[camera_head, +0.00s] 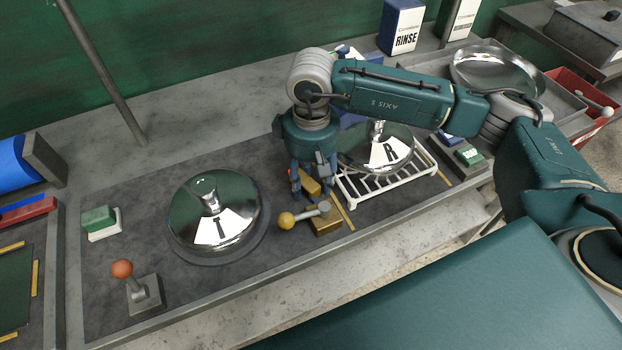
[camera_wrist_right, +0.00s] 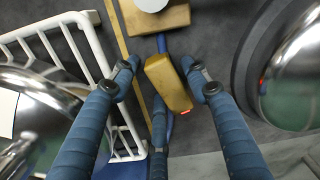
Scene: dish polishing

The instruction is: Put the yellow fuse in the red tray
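The yellow fuse (camera_head: 309,185) is a small block on the dark worktop, between the left dish and the white rack. It also shows in the right wrist view (camera_wrist_right: 165,82), tilted, with a small red spot at its lower end. My right gripper (camera_head: 312,188) points down over it. In the wrist view its blue fingertips (camera_wrist_right: 158,72) lie on either side of the fuse, with narrow gaps visible, so it looks open. Whether any finger touches the fuse is hard to tell. The red tray (camera_head: 565,76) is at the far right, partly hidden by a metal tray. My left gripper is not in view.
A lever with a yellow knob (camera_head: 287,221) on a brass base stands just in front of the fuse. A white rack (camera_head: 385,187) under a dish marked R is close on the right.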

